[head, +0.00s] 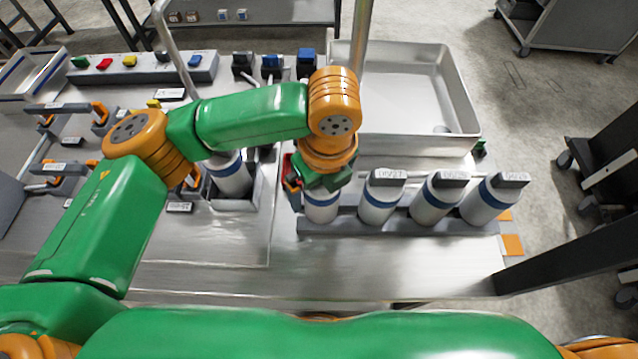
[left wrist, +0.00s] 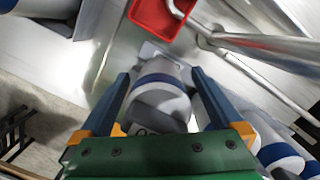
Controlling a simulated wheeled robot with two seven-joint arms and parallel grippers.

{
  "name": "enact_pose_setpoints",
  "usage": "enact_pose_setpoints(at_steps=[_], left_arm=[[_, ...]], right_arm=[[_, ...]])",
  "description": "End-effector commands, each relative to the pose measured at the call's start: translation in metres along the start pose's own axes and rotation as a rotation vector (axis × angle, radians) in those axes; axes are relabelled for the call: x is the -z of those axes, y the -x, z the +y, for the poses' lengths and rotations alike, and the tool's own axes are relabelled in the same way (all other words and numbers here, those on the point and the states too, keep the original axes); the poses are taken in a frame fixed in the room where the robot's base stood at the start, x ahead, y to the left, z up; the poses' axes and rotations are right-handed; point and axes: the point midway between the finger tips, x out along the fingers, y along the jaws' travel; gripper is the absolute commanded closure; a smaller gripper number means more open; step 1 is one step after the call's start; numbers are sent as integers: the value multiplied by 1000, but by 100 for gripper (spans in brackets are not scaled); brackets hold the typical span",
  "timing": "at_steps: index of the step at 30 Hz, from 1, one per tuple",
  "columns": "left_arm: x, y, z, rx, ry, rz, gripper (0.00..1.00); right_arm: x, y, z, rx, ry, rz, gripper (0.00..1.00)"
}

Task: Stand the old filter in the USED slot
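My left gripper (head: 318,185) points down over the left end of the grey filter rack (head: 400,228). A white filter with a blue band (head: 321,208) is under it, mostly covered by the gripper. In the left wrist view this filter (left wrist: 160,85), dark-capped, lies between the two fingers (left wrist: 162,75). Another blue-banded filter (head: 230,175) stands in a square holder to the left, partly behind my arm. My right gripper is not in view.
Three labelled filters (head: 380,200) stand to the right in the rack. A steel basin (head: 400,100) lies behind it, with a metal pipe (head: 360,40) rising at its left. A red object (left wrist: 160,15) is beyond the held-over filter. The table front is clear.

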Motion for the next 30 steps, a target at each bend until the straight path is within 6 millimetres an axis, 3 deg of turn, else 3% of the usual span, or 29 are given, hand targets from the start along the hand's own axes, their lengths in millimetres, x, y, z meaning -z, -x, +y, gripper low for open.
enact_pose_setpoints(at_steps=[7, 15, 18, 30], left_arm=[[0, 6, -1, 2, 0, -1, 0], [-1, 60, -1, 2, 1, -2, 0], [-1, 69, -1, 0, 0, 0, 0], [-1, 71, -1, -1, 0, 1, 0]], right_arm=[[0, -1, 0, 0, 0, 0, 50], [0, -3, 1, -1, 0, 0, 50], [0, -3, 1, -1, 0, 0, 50], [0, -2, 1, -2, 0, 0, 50]])
